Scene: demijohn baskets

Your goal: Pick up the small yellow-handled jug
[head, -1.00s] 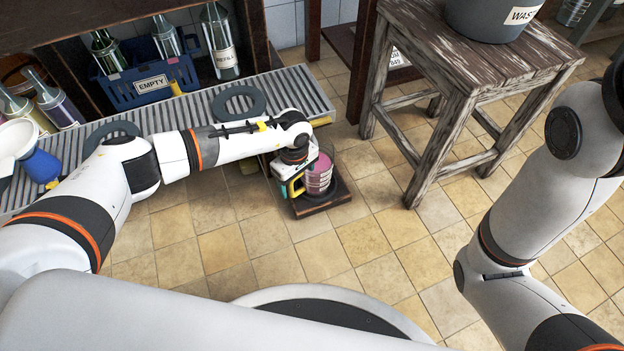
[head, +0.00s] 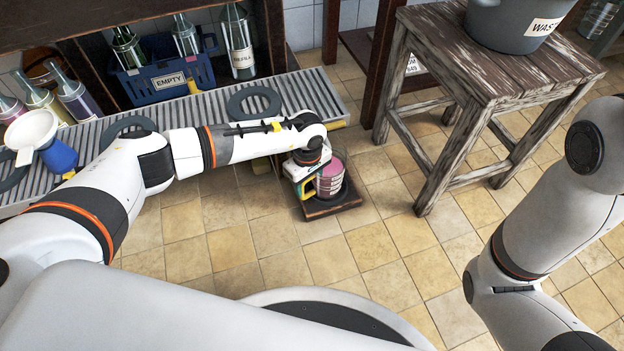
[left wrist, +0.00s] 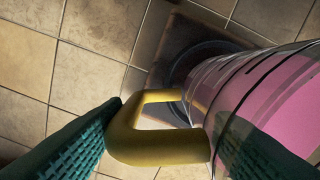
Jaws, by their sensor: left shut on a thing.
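The small jug (head: 330,180) is clear-walled with pink liquid inside. Its yellow handle (left wrist: 155,148) fills the middle of the left wrist view, and the pink body (left wrist: 265,105) is at the right. My left gripper (head: 305,186) is shut on the handle, with a green ribbed finger (left wrist: 75,145) on one side and the other finger partly behind the handle. The jug is over a dark square wooden board (head: 345,204) with a dark round ring. I cannot tell whether its base touches the board. My right gripper is out of view; only my right arm shows.
A worn wooden stool (head: 480,80) holds a grey pot (head: 510,25) at the upper right. A grated bench (head: 215,112) at the left carries dark rings and a white funnel (head: 30,130). A blue crate (head: 150,78) of bottles stands behind. Tiled floor (head: 250,235) in front is clear.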

